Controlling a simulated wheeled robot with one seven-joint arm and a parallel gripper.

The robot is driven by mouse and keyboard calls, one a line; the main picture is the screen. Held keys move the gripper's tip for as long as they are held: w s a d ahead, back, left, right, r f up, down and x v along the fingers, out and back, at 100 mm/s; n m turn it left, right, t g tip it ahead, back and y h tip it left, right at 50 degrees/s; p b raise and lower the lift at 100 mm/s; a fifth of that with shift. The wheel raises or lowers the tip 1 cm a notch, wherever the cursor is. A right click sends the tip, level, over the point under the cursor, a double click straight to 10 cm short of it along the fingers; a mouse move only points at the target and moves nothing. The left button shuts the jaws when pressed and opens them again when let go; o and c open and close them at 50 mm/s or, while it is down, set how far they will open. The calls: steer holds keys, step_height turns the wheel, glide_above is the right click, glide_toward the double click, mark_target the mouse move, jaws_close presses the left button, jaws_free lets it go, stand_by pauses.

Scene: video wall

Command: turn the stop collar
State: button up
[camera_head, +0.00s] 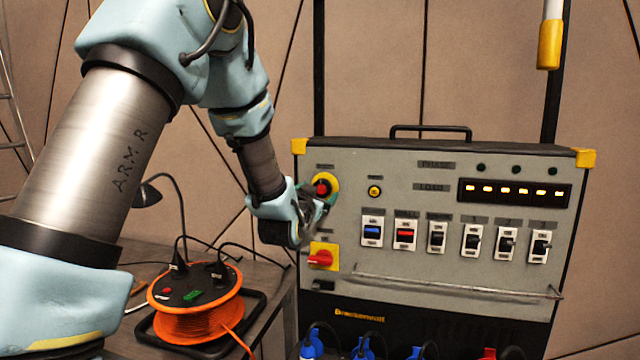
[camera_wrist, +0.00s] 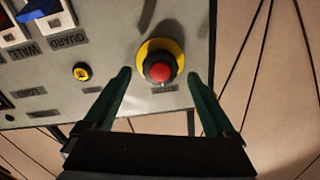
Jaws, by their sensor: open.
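The stop button (camera_wrist: 161,72) is a red cap in a dark collar (camera_wrist: 148,61) on a yellow disc (camera_wrist: 143,49), at the top middle of the wrist view. The yellow disc (camera_head: 331,181) also shows at the panel's upper left in the head view, partly covered by my gripper. My gripper (camera_wrist: 158,76) is open, with one dark green finger on each side of the collar. Gaps show between the fingers and the collar, so I see no contact. In the head view my gripper (camera_head: 318,207) is close to the panel; how deep the fingertips reach is unclear.
The grey control panel (camera_head: 400,263) has a red rotary switch (camera_head: 320,258) just below my gripper, a small yellow button (camera_head: 375,191) to the right, several rocker switches and a front rail (camera_head: 450,285). An orange cable reel (camera_head: 196,318) stands on a table at left.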

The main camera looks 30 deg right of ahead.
mark_target(321, 189)
steer(key=shift+x, duration=1.05)
steer(key=c, duration=1.4)
